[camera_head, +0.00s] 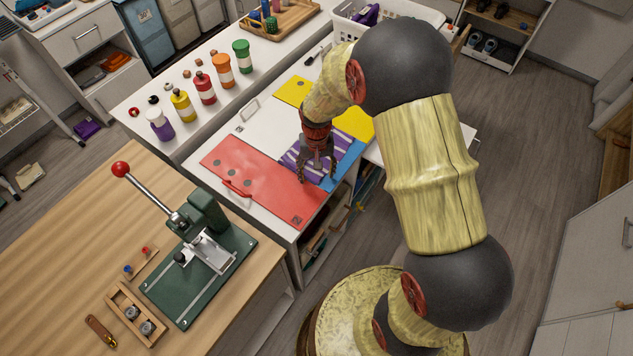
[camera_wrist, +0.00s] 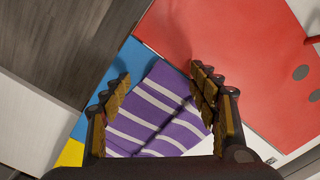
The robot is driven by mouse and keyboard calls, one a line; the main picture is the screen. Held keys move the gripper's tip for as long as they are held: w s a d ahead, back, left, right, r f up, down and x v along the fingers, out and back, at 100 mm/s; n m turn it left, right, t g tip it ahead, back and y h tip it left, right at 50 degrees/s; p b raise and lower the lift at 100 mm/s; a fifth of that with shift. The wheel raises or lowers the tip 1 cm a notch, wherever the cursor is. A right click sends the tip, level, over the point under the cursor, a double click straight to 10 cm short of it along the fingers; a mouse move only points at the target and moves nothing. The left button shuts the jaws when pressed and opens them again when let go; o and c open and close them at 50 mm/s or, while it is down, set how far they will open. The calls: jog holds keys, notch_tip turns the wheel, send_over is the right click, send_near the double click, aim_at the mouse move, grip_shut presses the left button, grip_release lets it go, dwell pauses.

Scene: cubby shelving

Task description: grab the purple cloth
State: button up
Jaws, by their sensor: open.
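The purple cloth (camera_head: 339,146) has white stripes and lies flat on the low white cabinet top, partly over a blue panel and beside the red panel. In the wrist view the cloth (camera_wrist: 158,108) lies between and beyond my two fingers. My gripper (camera_head: 316,176) is open and points down over the cloth. In the wrist view my gripper (camera_wrist: 160,92) has its fingers spread at either side of the cloth, with nothing between them held. I cannot tell how far the fingertips are above the cloth. Part of the cloth is hidden by my gripper and arm.
The red panel (camera_head: 262,180) with a handle lies left of the cloth, and a yellow panel (camera_head: 293,91) lies behind. Several coloured bottles, including a purple one (camera_head: 160,124), stand on the counter. A green press (camera_head: 205,235) stands on the wooden table. A white basket (camera_head: 345,22) is at the back.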

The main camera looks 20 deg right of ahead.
jog(key=shift+f, duration=0.45)
jog(key=shift+f, duration=0.3)
jog(key=shift+c, duration=0.2)
jog(key=shift+s+f, duration=0.2)
jog(key=shift+s, duration=0.1)
grip_shut()
dwell(1.3)
jog(key=shift+r, duration=0.15)
dwell(0.3)
notch_tip(320, 180, up, 12)
jog(key=p, duration=0.7)
jog(key=shift+w+p, duration=0.25)
jog(key=shift+p, duration=0.05)
jog(key=shift+r, duration=0.15)
notch_tip(320, 180, up, 27)
jog(key=p, duration=1.7)
